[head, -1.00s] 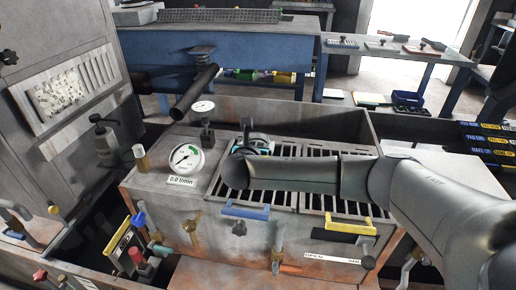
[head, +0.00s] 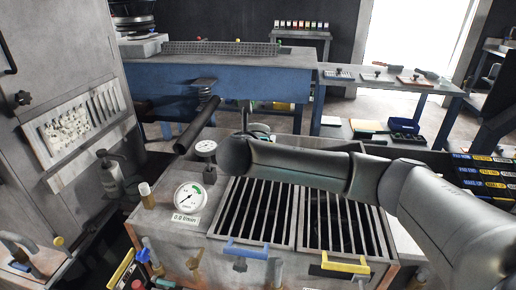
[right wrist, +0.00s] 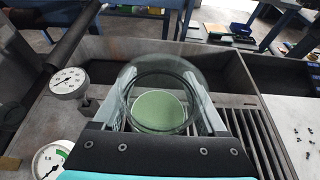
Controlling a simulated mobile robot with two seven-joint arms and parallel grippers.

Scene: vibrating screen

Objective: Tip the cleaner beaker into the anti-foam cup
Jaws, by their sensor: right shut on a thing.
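My right gripper (right wrist: 165,112) is shut around a clear glass beaker (right wrist: 165,78), held above the box with slotted grates. A pale green round surface shows through the beaker's mouth; I cannot tell whether it is liquid inside or something behind the glass. In the head view my right arm reaches in from the right, and its forearm hides the gripper and almost all of the beaker. I cannot make out the anti-foam cup in either view. My left gripper is not in view.
The metal box has slotted grates (head: 258,208), with blue (head: 245,250) and yellow (head: 345,264) handles in front. A flow gauge (head: 189,199) and a smaller dial (head: 205,148) stand at its left. A dark pipe (head: 198,125) juts in behind them. A blue bench (head: 215,75) stands behind.

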